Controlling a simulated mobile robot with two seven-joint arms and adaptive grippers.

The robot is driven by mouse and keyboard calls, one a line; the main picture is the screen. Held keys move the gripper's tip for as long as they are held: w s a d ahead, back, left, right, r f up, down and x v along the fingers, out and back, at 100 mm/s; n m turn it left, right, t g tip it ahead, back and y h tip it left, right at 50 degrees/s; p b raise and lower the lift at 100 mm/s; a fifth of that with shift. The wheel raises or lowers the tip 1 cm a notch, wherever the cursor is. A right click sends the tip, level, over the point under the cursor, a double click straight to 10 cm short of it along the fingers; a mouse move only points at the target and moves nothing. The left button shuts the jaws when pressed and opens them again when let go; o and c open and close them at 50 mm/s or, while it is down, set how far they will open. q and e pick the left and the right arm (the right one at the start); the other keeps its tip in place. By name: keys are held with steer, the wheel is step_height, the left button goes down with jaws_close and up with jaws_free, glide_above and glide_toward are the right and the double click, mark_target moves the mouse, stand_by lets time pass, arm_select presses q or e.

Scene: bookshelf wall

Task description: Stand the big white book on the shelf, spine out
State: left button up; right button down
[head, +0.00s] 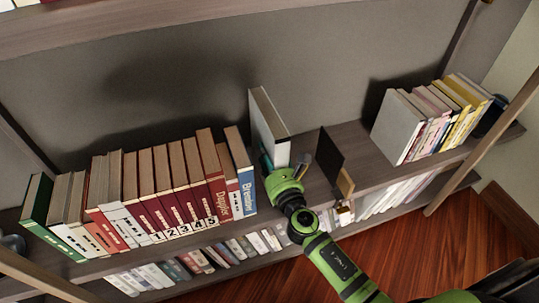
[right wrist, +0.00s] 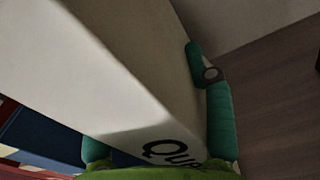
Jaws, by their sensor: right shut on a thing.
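The big white book (head: 267,120) is upright on or just above the upper shelf, between the left row of books and a dark bookend (head: 328,155). Its white spine faces out toward me; in the right wrist view the book (right wrist: 110,70) shows dark letters near its lower end. My right gripper (head: 283,168) is shut on the book low at the spine, with teal fingers on both sides. The gripper hides the book's lower edge, so I cannot tell whether it touches the shelf. My left gripper is not in view.
A row of books (head: 160,190) stands on the left, ending in a blue-spined book (head: 243,175) near the white book. Another group (head: 425,120) stands at the right. Bare shelf (head: 358,150) lies between the bookend and that group. A lower shelf holds more books.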

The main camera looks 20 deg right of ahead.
steer(key=shift+w+r, duration=0.1)
steer(key=shift+r, duration=0.35)
steer(key=shift+f, duration=0.15)
steer(key=shift+c, duration=1.9)
jaws_free()
steer(key=s, duration=1.2)
steer(key=shift+s+d+f, duration=0.15)
steer(key=shift+d+f, duration=0.05)
